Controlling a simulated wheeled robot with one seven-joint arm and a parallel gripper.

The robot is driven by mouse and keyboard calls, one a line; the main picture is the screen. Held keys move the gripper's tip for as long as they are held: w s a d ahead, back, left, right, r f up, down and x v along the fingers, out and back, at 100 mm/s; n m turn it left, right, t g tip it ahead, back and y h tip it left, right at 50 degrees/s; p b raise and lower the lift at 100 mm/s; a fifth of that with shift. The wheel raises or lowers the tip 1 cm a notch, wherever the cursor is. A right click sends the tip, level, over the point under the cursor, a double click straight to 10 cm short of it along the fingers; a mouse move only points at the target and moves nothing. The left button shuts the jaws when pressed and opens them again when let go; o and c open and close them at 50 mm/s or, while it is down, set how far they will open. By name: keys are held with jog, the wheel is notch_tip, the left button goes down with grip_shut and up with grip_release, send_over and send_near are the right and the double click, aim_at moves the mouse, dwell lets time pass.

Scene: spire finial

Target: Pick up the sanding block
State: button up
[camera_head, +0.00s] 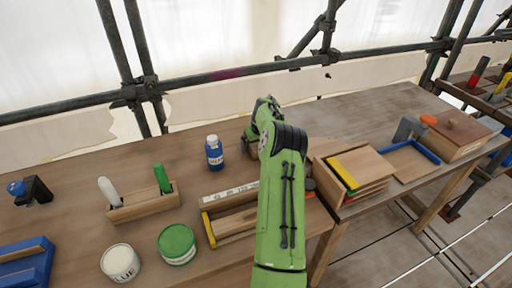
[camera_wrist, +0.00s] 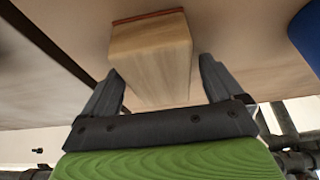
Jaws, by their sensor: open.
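The sanding block, a pale wooden block (camera_wrist: 152,58) with a thin reddish layer along one edge, sits on the tabletop in the wrist view. My gripper (camera_wrist: 160,68) is open, with one dark finger to each side of the block's near end. A gap shows at the right finger; whether the left finger touches cannot be told. In the head view, my green arm reaches over the table and hides most of the gripper and the block.
A blue bottle (camera_head: 214,153) stands just left of my arm. A wooden tray (camera_head: 228,224) lies nearer, beside a green tin (camera_head: 177,243). Stacked wooden boxes (camera_head: 350,170) stand close on the right. Scaffold poles (camera_head: 210,77) run behind the table.

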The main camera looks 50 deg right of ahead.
jog(key=shift+f, duration=0.2)
jog(key=c, duration=1.1)
notch_tip(320, 180, up, 11)
jog(key=p, duration=0.3)
jog(key=shift+f, duration=0.2)
